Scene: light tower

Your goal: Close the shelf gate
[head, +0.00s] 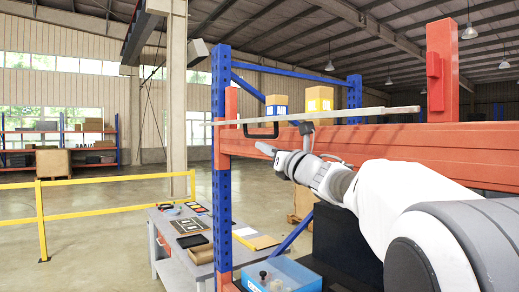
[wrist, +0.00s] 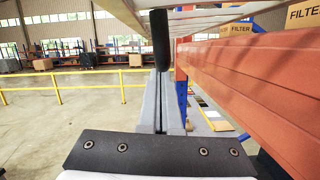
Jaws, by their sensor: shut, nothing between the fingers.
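The shelf gate (head: 345,115) is a long pale grey bar lying nearly level along the upper shelf, above the orange beam. A black loop handle (head: 262,132) hangs at its left part. In the wrist view the gate's grey rails (wrist: 215,18) cross the top and the handle (wrist: 159,40) hangs down as a dark upright bar. My gripper (head: 260,147) is shut and empty, pointing left just below the handle. In the wrist view its closed fingers (wrist: 161,74) end right by the handle's lower end. I cannot tell whether they touch.
The orange shelf beam (head: 350,148) runs close beside my arm. A blue upright (head: 222,185) stands at the left. Yellow boxes (head: 319,99) sit on the shelf. Yellow railing (head: 110,209) is at the left, with open floor.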

